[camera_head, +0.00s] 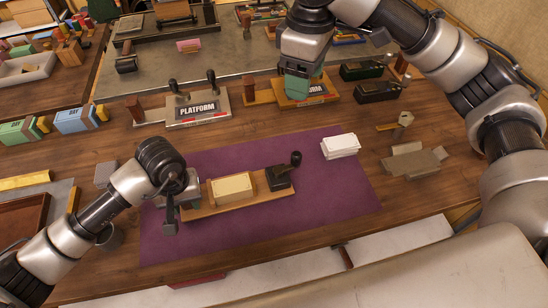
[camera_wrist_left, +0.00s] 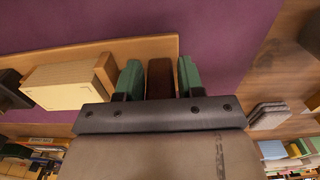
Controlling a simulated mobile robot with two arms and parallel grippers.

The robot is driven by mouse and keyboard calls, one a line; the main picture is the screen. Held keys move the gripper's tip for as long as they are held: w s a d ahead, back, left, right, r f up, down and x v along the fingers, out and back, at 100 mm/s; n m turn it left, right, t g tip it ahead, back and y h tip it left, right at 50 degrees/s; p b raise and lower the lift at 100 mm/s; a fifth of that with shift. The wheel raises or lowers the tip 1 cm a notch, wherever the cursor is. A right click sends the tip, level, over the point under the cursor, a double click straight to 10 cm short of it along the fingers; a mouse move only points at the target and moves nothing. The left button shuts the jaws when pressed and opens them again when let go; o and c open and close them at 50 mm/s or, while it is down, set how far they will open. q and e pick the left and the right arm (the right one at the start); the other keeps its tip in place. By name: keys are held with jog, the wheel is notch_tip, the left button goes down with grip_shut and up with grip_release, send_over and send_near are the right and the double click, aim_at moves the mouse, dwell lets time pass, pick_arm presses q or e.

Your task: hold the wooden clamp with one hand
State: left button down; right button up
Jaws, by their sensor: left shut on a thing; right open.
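The wooden clamp (camera_head: 261,186) lies on a purple mat (camera_head: 330,200). It has a long wooden base with a cream block (camera_head: 232,187) on it and a dark cam with a lever (camera_head: 280,177) at its right end. My left gripper (camera_head: 180,195) is at the clamp's left end. In the left wrist view its green fingers (camera_wrist_left: 160,78) are shut on the clamp's dark brown end block (camera_wrist_left: 160,75), one on each side. The cream block also shows there (camera_wrist_left: 65,85). My right gripper (camera_head: 300,92) is open, over a labelled platform at the back, and partly covers it.
A white stack (camera_head: 340,146) sits on the mat's right edge. Grey-brown pieces (camera_head: 415,162) lie farther right. A labelled platform with two levers (camera_head: 198,108) stands behind the mat. Blue and green boxes (camera_head: 75,120) are at the left. The mat's front part is clear.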

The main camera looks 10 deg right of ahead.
pick_arm(q)
jog(key=shift+b, duration=0.4)
dwell(0.5)
jog(key=c, duration=0.8)
grip_release()
jog(key=shift+o, duration=0.2)
jog(key=shift+r+p, duration=0.95)
jog(key=shift+r, duration=2.05)
jog(key=o, duration=0.6)
jog(key=shift+c, duration=0.2)
